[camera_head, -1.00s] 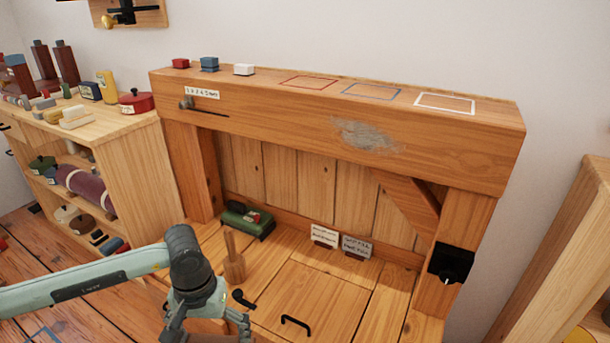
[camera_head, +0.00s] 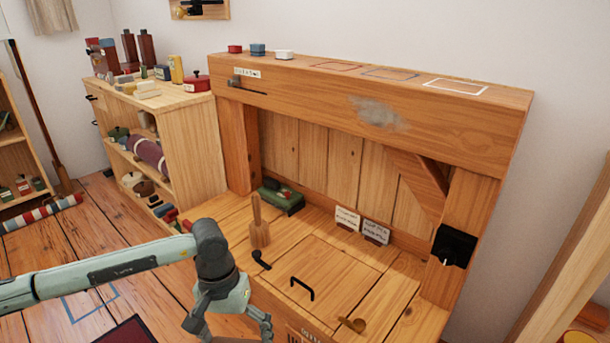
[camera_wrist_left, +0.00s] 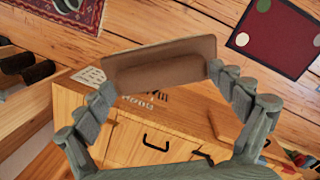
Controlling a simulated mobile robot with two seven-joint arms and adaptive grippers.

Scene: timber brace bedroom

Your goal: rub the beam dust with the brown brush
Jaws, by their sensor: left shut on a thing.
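The grey beam dust (camera_head: 378,112) is a smudged patch on the front face of the thick timber beam (camera_head: 300,90). My left gripper (camera_head: 232,326) is at the bottom of the head view, low and well to the left of the dust, apart from it. In the left wrist view my left gripper (camera_wrist_left: 160,82) is shut on a brown block-shaped thing (camera_wrist_left: 160,62), which looks like the brown brush. Its bristles cannot be made out. In the head view the held thing is mostly hidden by the gripper and the frame edge. My right gripper is not in view.
A wooden tool with an upright handle (camera_head: 260,232), a green box-like thing (camera_head: 282,197) and two small cards (camera_head: 347,217) stand on the bench (camera_head: 325,265) under the beam. Small blocks sit on the beam top. A shelf (camera_head: 190,140) stands at left. Space before the dust is clear.

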